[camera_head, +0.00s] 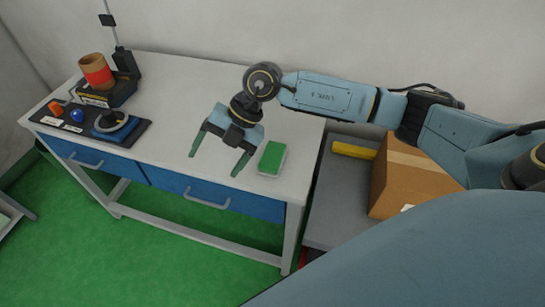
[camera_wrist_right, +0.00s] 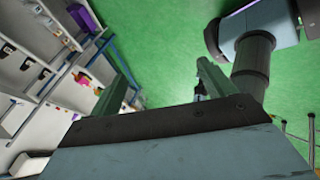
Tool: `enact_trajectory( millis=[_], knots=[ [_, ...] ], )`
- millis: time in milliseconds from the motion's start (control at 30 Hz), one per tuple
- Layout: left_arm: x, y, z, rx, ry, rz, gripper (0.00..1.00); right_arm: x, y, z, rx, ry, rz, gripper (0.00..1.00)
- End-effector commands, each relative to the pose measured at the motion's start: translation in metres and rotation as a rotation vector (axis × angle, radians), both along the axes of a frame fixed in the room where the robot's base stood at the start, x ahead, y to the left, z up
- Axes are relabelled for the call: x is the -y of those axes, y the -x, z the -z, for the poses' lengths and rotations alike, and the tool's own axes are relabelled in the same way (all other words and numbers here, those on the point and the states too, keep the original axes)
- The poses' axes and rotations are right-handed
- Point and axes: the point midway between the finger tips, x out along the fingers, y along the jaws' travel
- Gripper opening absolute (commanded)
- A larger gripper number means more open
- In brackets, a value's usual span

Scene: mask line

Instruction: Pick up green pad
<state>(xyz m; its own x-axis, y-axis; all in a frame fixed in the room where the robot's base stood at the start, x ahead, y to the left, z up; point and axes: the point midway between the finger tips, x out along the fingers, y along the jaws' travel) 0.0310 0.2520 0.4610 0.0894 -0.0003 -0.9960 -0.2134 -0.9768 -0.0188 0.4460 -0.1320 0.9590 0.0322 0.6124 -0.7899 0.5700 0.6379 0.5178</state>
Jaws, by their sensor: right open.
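The green pad (camera_head: 272,156) is a small block with a green top and white sides. It lies flat near the front right corner of the white table (camera_head: 170,88). My right gripper (camera_head: 217,162) is over the table, to the left of the pad, with its two fingers spread and nothing between them. Its right finger is close to the pad but apart from it in the picture. The right wrist view shows the gripper's fingers (camera_wrist_right: 158,88) but not the pad. My left gripper is not in view.
On the table's left stand a brown and red roll (camera_head: 97,72) on a black device, and a dark panel (camera_head: 60,120) with orange and blue knobs. Right of the table, a grey surface (camera_head: 335,205) holds a cardboard box (camera_head: 405,180) and a yellow block (camera_head: 354,150). Shelves (camera_wrist_right: 40,70) show in the wrist view.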

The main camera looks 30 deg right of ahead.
Motion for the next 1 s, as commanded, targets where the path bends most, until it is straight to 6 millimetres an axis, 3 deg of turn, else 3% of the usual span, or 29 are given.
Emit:
enact_trajectory(
  millis=[33, 100, 200, 300, 467, 733, 1000],
  knots=[
    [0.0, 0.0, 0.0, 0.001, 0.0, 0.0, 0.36, 0.034, -0.009, 0.002, -0.017, 0.143, 0.03, 0.82],
    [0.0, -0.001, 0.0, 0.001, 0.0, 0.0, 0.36, 0.076, -0.016, 0.005, -0.049, 0.318, 0.083, 0.82],
    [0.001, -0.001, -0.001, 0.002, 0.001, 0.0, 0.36, 0.124, -0.022, 0.0, -0.084, 0.501, 0.16, 0.82],
    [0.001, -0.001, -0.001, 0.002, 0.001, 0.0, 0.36, 0.153, -0.024, -0.005, -0.106, 0.609, 0.215, 0.82],
    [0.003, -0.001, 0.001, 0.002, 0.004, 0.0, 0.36, 0.165, -0.024, 0.008, -0.121, 0.659, 0.241, 0.82],
    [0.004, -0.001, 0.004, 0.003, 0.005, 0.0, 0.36, 0.164, -0.024, 0.059, -0.118, 0.654, 0.239, 0.82],
    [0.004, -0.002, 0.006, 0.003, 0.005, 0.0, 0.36, 0.162, -0.025, 0.08, -0.118, 0.652, 0.236, 0.82]
  ],
)
